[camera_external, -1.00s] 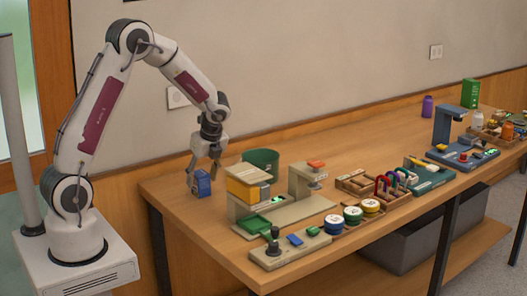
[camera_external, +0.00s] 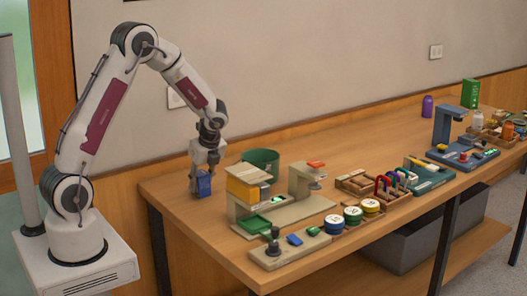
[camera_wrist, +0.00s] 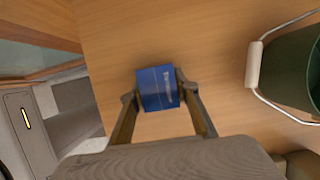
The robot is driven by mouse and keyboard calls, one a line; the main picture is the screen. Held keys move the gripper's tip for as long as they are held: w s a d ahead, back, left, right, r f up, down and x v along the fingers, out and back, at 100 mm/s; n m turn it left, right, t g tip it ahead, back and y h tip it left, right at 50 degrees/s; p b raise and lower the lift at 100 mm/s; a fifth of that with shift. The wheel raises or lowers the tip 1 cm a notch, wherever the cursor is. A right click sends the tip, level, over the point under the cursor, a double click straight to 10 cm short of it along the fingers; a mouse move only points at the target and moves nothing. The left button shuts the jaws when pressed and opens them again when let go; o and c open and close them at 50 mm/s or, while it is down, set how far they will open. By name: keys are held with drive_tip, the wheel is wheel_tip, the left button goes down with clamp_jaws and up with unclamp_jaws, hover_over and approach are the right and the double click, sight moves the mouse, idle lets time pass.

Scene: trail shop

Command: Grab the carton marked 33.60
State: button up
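A small blue carton (camera_external: 204,186) is at the left end of the wooden table. It also shows in the wrist view (camera_wrist: 157,88) with pale print that is too blurred to read. My gripper (camera_external: 203,177) points down at it. In the wrist view, my gripper's fingertips (camera_wrist: 155,92) press on the carton's left and right sides, so it is shut on the carton. I cannot tell whether the carton's bottom touches the table. No 33.60 mark is readable on anything.
A dark green bucket (camera_external: 262,160) with a wire handle stands to the right, also in the wrist view (camera_wrist: 296,70). A beige stand with a yellow box (camera_external: 247,184) is close in front of it. Several trays and devices fill the table (camera_external: 165,190) further right.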

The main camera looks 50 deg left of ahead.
sight(200, 173)
drive_tip(key=shift+r, duration=0.15)
drive_tip(key=shift+r, duration=4.9)
